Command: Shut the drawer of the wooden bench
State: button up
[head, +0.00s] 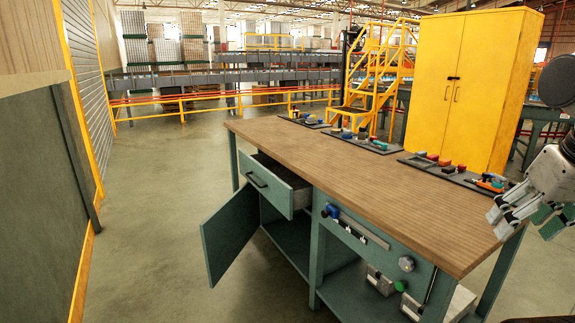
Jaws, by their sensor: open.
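The wooden bench (330,172) has a wood top on a green-grey frame and fills the middle of the head view. Its drawer (264,186) stands pulled out at the left end, just under the top, with a dark handle (257,180) on its front. A cabinet door (233,232) below the drawer hangs open, swung out to the left. My gripper (527,222) is at the right edge, beside the bench's right end and far from the drawer. It is open with nothing seen between its fingers. Part of it is cut off by the frame.
Tool trays (352,140) lie along the bench's back edge. A yellow cabinet (464,85) and yellow stairs (375,75) stand behind. Small tools hang on the bench's front right panel. A green-grey wall panel (40,190) stands at left. The floor (160,225) between is clear.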

aim_at(289, 193)
jog(key=i+j+u, duration=0.25)
jog(key=i, duration=0.2)
jog(key=i+j+u, duration=0.25)
jog(key=i, duration=0.25)
jog(key=k+l, duration=0.05)
